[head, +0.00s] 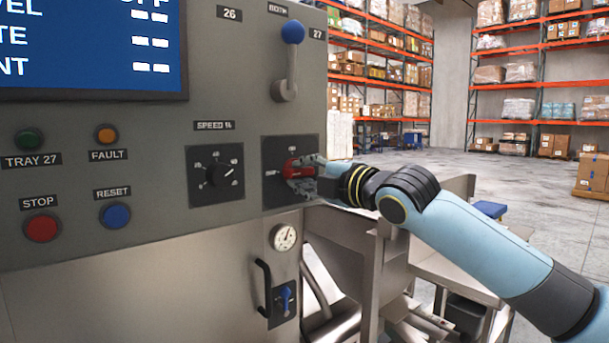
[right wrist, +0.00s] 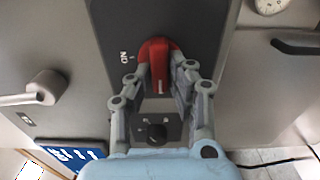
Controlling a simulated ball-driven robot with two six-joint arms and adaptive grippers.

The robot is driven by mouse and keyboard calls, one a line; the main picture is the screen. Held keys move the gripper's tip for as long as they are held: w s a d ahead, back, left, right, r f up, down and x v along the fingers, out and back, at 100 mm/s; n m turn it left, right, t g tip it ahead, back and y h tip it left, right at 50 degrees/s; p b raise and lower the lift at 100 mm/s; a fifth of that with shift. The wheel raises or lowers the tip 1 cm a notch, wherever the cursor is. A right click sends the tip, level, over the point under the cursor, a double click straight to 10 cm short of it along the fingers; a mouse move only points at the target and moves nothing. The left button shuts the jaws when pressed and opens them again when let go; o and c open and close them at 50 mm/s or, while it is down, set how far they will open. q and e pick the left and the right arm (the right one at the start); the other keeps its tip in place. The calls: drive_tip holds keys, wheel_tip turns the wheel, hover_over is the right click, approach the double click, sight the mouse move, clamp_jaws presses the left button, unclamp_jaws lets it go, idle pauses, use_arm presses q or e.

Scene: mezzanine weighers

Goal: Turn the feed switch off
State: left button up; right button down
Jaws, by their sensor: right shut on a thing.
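The feed switch is a red rotary handle (head: 291,168) on a dark square plate (head: 270,192) at the right of the grey panel. It also shows in the right wrist view (right wrist: 158,58), with a white mark on its handle and a label beside it. My right gripper (head: 306,172) comes in from the right and is shut on the red handle. In the right wrist view its two fingers (right wrist: 160,82) lie on either side of the handle. Part of the handle and plate is hidden behind the gripper in the head view. My left gripper is not in view.
A speed knob (head: 219,175) sits left of the switch. A blue-balled lever (head: 291,35) is above and a gauge (head: 284,237) below. Stop (head: 42,228) and reset (head: 115,215) buttons are at lower left. Metal chutes stand under my right arm.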

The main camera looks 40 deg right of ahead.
drive_tip(key=c, duration=1.2)
unclamp_jaws()
drive_tip(key=shift+c, duration=0.2)
drive_tip(key=shift+s, duration=0.1)
drive_tip(key=s, duration=0.7)
drive_tip(key=shift+s+d, duration=0.15)
drive_tip(key=shift+d, duration=0.1)
drive_tip(key=shift+f, duration=0.15)
